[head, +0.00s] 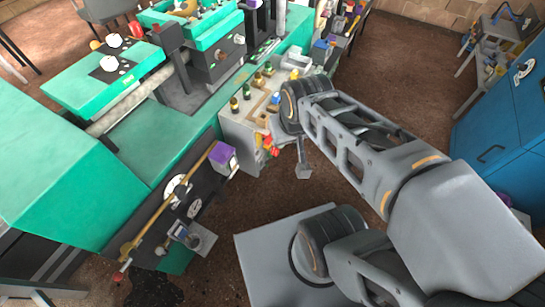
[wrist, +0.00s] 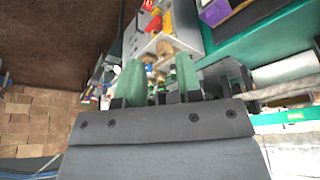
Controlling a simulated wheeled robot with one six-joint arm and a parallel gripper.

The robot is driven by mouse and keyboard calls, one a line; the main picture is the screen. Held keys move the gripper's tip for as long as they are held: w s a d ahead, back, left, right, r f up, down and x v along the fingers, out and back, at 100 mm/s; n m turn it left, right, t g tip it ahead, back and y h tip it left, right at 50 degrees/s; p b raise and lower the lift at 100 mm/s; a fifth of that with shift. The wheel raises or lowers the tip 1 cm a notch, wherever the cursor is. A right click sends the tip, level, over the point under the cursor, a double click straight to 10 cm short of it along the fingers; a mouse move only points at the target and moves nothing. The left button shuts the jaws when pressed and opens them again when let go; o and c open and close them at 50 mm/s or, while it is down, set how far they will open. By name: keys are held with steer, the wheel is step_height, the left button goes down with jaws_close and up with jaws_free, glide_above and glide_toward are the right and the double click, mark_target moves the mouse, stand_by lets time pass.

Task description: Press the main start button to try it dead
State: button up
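The green machine's grey control panel (head: 240,130) carries several small knobs and buttons in green, yellow and red. I cannot tell which is the main start button. My gripper (wrist: 160,78) shows in the wrist view with two green-tipped fingers apart and nothing held between them. Yellow and red parts (wrist: 157,22) of the panel lie beyond the fingers. In the head view my wrist is beside the panel's right edge and hides part of it.
The green machine (head: 60,150) fills the left, with a purple box (head: 222,157) on its front. A blue cabinet (head: 505,120) stands at the right. Brown floor (head: 400,70) is open between them.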

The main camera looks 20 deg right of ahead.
jaws_close()
stand_by(1.4)
